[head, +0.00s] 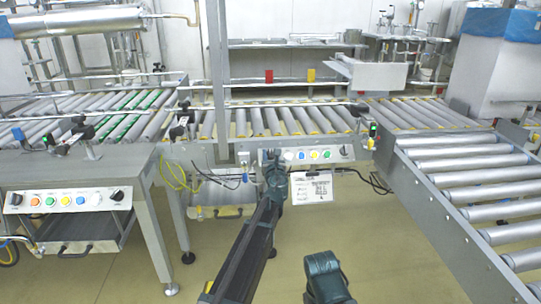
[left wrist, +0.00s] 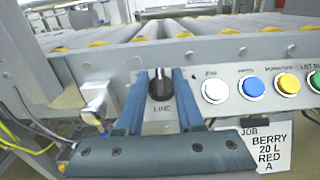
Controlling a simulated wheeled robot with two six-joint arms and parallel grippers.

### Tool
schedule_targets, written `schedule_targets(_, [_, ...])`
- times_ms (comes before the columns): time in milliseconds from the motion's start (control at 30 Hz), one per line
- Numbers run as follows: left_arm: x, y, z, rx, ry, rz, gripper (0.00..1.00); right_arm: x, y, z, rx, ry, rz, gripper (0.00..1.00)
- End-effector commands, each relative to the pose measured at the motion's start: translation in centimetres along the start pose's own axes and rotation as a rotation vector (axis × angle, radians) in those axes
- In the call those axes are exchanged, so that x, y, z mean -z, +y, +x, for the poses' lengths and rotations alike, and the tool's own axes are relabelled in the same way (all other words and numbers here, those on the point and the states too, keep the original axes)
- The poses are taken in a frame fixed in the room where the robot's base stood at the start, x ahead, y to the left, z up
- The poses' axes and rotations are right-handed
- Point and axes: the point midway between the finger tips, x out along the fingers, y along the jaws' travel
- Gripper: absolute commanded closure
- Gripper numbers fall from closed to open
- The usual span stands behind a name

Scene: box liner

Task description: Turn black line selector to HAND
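The black line selector (left wrist: 160,88) is a round knob above the word LINE on the grey panel, in the left wrist view. Its pale pointer mark stands about upright; I cannot read any position words. My left gripper (left wrist: 163,73) is open, with one blue finger on each side of the knob and narrow gaps between. In the head view my left gripper (head: 271,158) is at the left part of the middle conveyor's panel (head: 337,153) and hides the selector. My dark right arm shows at the bottom; its fingers are not visible.
White (left wrist: 214,90), blue (left wrist: 251,88) and yellow (left wrist: 287,84) buttons sit right of the selector. A job card (head: 311,187) hangs below the panel. A metal fitting (left wrist: 97,103) sticks out to the left. Another button panel (head: 68,199) is on the left table.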

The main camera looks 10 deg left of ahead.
Motion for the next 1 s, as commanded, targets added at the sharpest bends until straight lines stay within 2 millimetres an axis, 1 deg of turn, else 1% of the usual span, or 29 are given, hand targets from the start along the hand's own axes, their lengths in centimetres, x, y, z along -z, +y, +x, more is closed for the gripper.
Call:
schedule_targets(33, [0.00, 0.02, -0.02, -0.001, 0.000, 0.000, 0.77, 0.00, 0.00, 0.00, 0.000, 0.000, 0.000, 0.50])
schedule_targets(167, [0.01, 0.02, -0.03, -0.001, 0.000, 0.000, 1.00, 0.00, 0.00, 0.00, 0.000, 0.000, 0.000, 0.50])
schedule_targets(667, [0.00, -0.13, 0.03, -0.030, 0.001, -0.028, 1.00, 0.00, 0.00, -0.04, 0.000, 0.000, 0.000, 0.50])
schedule_targets(867, [-0.08, -0.35, 0.14, -0.119, 0.002, -0.107, 1.00, -0.02, 0.03, -0.27, 0.000, 0.000, -0.001, 0.50])
schedule_targets(1000, [-0.17, -0.48, 0.23, -0.209, 0.002, -0.185, 1.00, -0.03, 0.07, -0.64, 0.000, 0.000, -0.001, 0.50])
